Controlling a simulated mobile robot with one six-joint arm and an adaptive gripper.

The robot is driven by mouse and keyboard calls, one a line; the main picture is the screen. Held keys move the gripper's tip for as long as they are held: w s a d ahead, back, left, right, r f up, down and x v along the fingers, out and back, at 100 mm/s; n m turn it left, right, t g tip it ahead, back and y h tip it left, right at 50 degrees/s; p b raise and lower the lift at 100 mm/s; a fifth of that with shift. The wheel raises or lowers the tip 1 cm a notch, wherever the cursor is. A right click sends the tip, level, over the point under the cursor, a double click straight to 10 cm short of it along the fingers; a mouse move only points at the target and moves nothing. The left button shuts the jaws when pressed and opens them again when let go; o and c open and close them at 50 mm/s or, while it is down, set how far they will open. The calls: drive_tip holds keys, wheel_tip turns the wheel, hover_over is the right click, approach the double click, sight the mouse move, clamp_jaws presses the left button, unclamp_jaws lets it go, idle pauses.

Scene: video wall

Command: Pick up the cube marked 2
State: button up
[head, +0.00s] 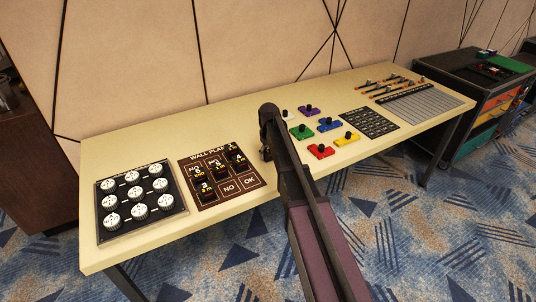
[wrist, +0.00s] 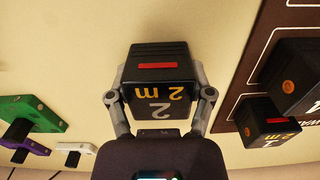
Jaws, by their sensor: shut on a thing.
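The cube marked 2 (wrist: 161,60) is black, with a red stripe and yellow and white "2 m" lettering, in the middle of the wrist view. My gripper (wrist: 160,96) is shut on it, one finger on each side. Bare cream tabletop shows around it; its height above the table is hard to tell. In the head view my arm's end is over the table, right of the brown wall plan board (head: 229,187), and hides the cube.
Other black cubes stand on the board; one, marked 1 (wrist: 266,124), is right of my gripper in the wrist view. Coloured blocks with black knobs, including a green one (wrist: 30,112), are on the left there. A dial panel (head: 108,233) lies at the table's left end.

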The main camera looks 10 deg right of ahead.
drive_tip(key=shift+r, duration=0.2)
wheel_tip(320, 180, up, 4)
drive_tip(key=p, duration=0.4)
drive_tip(key=shift+f, duration=0.15)
drive_tip(key=s, duration=1)
drive_tip(key=s+r+p, duration=0.1)
drive_tip(key=s, duration=0.5)
